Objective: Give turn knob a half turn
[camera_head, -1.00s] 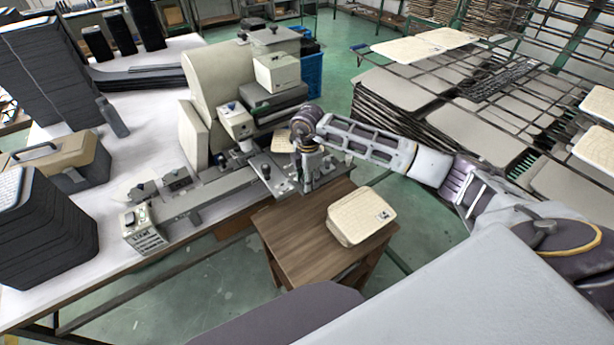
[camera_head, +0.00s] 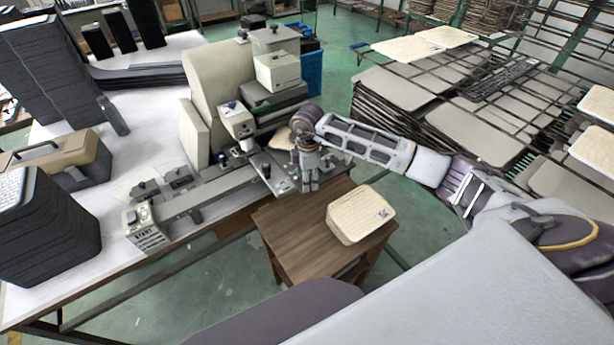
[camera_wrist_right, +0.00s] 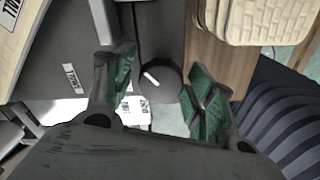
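The turn knob (camera_wrist_right: 160,82), a dark round knob with a white pointer line, shows in the right wrist view on the dark machine panel (camera_wrist_right: 156,35). My right gripper (camera_wrist_right: 160,76) is open, with one green-padded finger left of the knob and the other right of it. Gaps show on both sides, and no grip is visible. In the head view my right gripper (camera_head: 309,180) points down at the machine's front edge, and I cannot make out the knob there. My left gripper is not in view.
A small wooden table (camera_head: 290,240) with a stack of cream panels (camera_head: 358,214) stands just right of and below the gripper. The beige machine (camera_head: 218,85) rises behind it. Stacked tray racks (camera_head: 425,125) stand at the right. Green floor is open between.

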